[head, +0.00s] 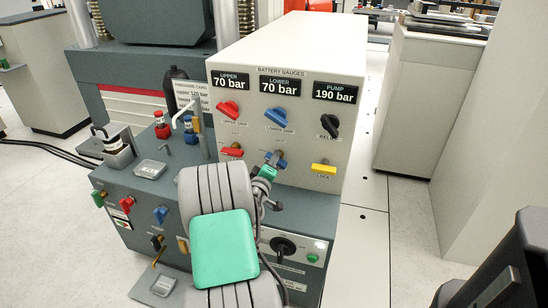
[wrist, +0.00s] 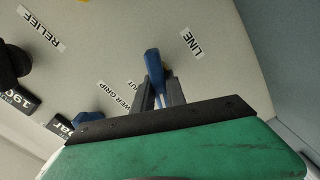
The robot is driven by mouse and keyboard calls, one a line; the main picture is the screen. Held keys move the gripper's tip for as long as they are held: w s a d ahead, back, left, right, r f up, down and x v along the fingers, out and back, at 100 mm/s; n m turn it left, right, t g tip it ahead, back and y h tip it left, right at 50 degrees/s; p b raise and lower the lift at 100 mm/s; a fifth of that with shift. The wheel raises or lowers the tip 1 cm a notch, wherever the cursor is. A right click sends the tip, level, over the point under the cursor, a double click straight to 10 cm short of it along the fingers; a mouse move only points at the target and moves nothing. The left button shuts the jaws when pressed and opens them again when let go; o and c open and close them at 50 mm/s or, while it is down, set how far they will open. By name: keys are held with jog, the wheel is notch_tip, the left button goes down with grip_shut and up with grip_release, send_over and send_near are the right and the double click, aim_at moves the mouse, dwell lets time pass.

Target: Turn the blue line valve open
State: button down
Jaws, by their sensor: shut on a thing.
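The blue line valve (head: 279,157) is a small blue lever on the white gauge panel, below the blue LOWER GRIP knob (head: 283,117). My gripper (head: 272,166) reaches it from the front and hides part of it in the head view. In the wrist view, the blue lever (wrist: 153,62) stands between the two grey fingers (wrist: 158,95), beside a LINE label. The fingers are shut on it. The lever's tip sticks out past the fingers.
A red lever (head: 232,151) sits left of the valve and a yellow LOCK knob (head: 323,169) to its right. A black RELIEF knob (head: 329,125) is above right. Gauges (head: 280,84) read 70, 70 and 190 bar. A metal hook (head: 186,108) stands left.

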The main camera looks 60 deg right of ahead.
jog(key=n+p, duration=0.2)
jog(key=n, duration=0.3)
jog(key=shift+f, duration=0.2)
dwell(0.3)
jog(key=c, duration=1.4)
grip_release()
jog(key=shift+o, duration=0.2)
jog(key=shift+a, duration=0.1)
jog(key=s+a, duration=0.1)
jog(key=a, duration=0.6)
jog(key=shift+a, duration=0.3)
jog(key=shift+s, duration=0.1)
